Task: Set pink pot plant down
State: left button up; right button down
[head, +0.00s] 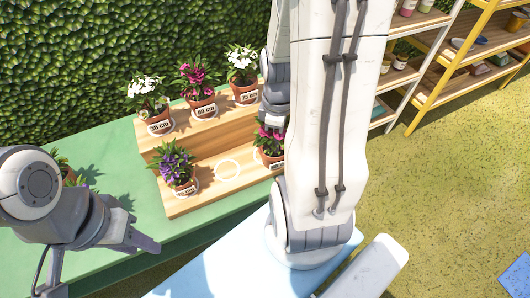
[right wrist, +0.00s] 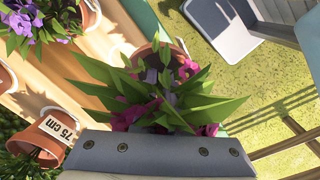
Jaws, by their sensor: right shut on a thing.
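The pink pot plant (head: 270,156) has magenta flowers, green leaves and a terracotta pot. It is at the right end of the lower step of the wooden stand (head: 212,203); I cannot tell whether its base touches the step. My right gripper (head: 271,128) comes down from above and is shut on the plant. In the right wrist view the plant (right wrist: 205,106) fills the middle, its leaves hiding much of the fingers and pot. My left gripper (head: 98,260) is open and empty over the green table, left of the stand.
A purple plant (head: 178,171) stands at the lower step's left, beside an empty white ring (head: 228,170). Plants marked 30 cm (head: 157,123), 50 cm (head: 200,105) and 75 cm (head: 245,93) stand on the upper step. Shelves (head: 440,60) are at right. My right arm hides the stand's right side.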

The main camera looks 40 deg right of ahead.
jog(key=shift+s+d+r+n, duration=0.2)
jog(key=shift+s+d+n, duration=0.05)
jog(key=shift+s, duration=0.2)
jog(key=shift+s+d+r+n, duration=0.2)
jog(key=shift+s+n, duration=0.05)
jog(key=shift+s, duration=0.2)
jog(key=shift+w+d+f, duration=0.1)
jog(key=shift+w, duration=0.05)
jog(key=w+d+f, duration=0.1)
jog(key=w+f, duration=0.2)
jog(key=w+d+f+p, duration=0.1)
jog(key=w+f, duration=0.3)
jog(key=w+d+f+p, duration=0.1)
jog(key=w+f, duration=0.2)
jog(key=shift+w+f, duration=0.2)
jog(key=shift+w, duration=0.05)
jog(key=shift+f, duration=0.2)
jog(key=shift+f, duration=0.15)
jog(key=c, duration=1)
grip_release()
